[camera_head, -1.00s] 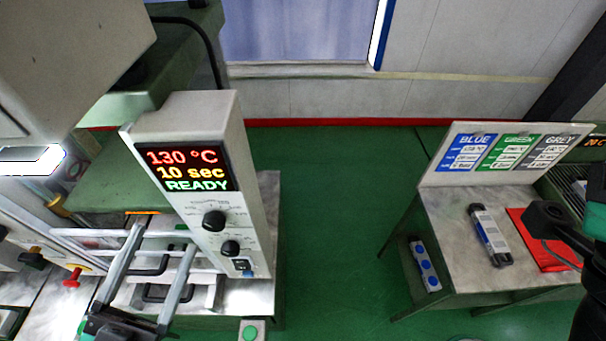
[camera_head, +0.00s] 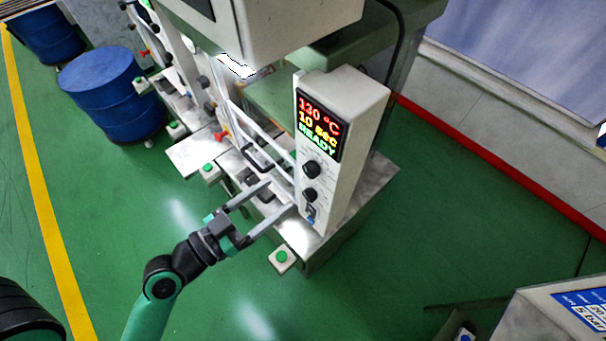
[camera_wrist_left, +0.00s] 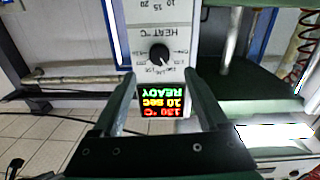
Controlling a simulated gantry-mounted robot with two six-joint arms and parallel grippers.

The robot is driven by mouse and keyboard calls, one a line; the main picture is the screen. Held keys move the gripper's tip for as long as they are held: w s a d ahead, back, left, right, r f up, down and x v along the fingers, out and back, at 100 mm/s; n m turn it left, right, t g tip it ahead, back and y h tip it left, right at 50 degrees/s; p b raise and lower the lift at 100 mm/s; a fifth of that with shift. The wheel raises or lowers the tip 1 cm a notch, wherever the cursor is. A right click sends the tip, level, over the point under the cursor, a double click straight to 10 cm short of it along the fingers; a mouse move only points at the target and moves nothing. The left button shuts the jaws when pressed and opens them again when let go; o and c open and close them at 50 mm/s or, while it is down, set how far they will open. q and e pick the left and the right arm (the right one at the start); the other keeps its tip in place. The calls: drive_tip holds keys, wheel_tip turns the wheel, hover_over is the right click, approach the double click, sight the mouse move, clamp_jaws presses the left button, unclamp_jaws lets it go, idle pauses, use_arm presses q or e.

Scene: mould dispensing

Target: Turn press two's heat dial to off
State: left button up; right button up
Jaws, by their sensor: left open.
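The press control box (camera_head: 345,125) shows a red, yellow and green display (camera_head: 320,125) reading 130 °C, 10 sec, READY. Below it, the black heat dial (camera_head: 311,169) sits above a second black knob (camera_head: 309,195). In the left wrist view the panel is upside down, and the heat dial (camera_wrist_left: 159,53) is beside its "HEAT °C" label; its exact setting is too small to tell. My left gripper (camera_head: 282,197) is open in front of the panel's lower part. Its fingers (camera_wrist_left: 160,76) spread either side of the display in the wrist view, with nothing between them. My right gripper is out of view.
A green-button box (camera_head: 282,259) stands by the press's front corner. Blue drums (camera_head: 112,95) stand at the left. Green floor (camera_head: 420,220) is clear between.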

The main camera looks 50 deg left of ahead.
sight(307, 173)
use_arm(q)
drive_tip(key=w+p, duration=0.2)
drive_tip(key=w, duration=0.5)
drive_tip(key=shift+w+r+p, duration=0.15)
drive_tip(key=shift+w+p, duration=0.15)
drive_tip(key=shift+p, duration=0.1)
drive_tip(key=shift+w+a, duration=0.1)
drive_tip(key=shift+w, duration=0.5)
drive_tip(key=shift+c, duration=0.4)
clamp_jaws()
